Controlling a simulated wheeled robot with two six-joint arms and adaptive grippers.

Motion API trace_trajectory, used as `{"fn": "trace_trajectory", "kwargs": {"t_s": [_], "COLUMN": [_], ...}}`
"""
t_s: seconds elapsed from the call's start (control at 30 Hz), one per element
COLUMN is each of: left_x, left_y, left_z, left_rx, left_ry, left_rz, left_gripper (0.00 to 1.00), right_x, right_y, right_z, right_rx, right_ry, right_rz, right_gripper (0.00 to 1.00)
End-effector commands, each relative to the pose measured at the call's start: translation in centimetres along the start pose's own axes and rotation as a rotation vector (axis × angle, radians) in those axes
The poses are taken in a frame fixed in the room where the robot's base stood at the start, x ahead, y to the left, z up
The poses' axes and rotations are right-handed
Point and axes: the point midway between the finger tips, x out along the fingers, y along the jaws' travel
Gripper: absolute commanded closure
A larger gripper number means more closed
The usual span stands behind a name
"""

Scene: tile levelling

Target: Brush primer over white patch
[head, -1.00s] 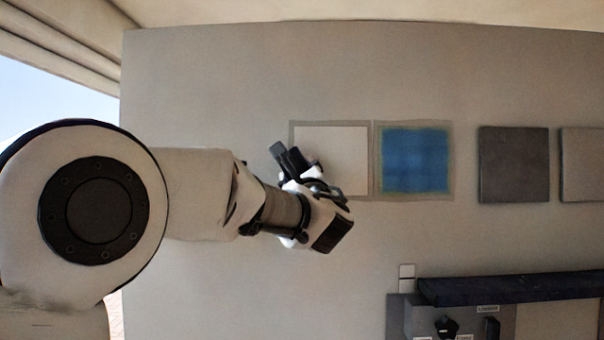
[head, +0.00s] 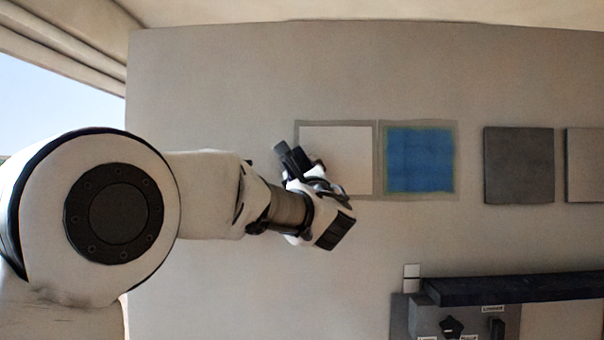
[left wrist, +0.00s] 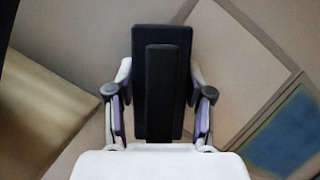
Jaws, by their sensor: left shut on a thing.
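The white patch (head: 350,150) is a pale square with a grey border on the wall, and its lower left part is hidden by my left gripper (head: 300,170). The patch also fills the upper right of the left wrist view (left wrist: 240,62). My left gripper is shut on a dark, flat-ended tool (head: 290,157), seen as a black block in the left wrist view (left wrist: 161,85). The tool lies over the patch's left border in the head view; I cannot tell whether it touches the wall. My right gripper is not in view.
A blue square (head: 418,160) with a grey border sits right of the white patch. A dark grey panel (head: 518,165) and a lighter panel (head: 586,165) are farther right. A dark shelf (head: 520,289) juts out at lower right, above a grey box (head: 410,318).

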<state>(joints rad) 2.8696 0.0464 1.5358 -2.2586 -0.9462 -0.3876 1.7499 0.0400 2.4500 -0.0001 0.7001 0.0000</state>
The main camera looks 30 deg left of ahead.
Motion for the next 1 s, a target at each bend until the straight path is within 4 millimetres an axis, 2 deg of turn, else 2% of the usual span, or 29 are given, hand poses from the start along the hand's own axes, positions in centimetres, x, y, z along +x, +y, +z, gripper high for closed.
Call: {"fn": "trace_trajectory", "kwargs": {"t_s": [0.47, 0.8, 1.0], "left_x": [0.7, 0.0, -0.2], "left_y": [0.0, -2.5, -3.3], "left_z": [-0.3, -1.7, -2.0], "left_rx": [0.000, 0.000, 0.000], "left_ry": [0.000, -0.001, -0.001], "left_rz": [0.000, -0.001, -0.001], "left_gripper": [0.76, 0.76, 0.76], "right_x": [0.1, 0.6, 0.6], "right_y": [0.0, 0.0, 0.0], "right_z": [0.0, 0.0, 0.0], "right_rx": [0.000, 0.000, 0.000], "right_ry": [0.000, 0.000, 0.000], "right_rz": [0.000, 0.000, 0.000], "right_gripper": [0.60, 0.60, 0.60]}}
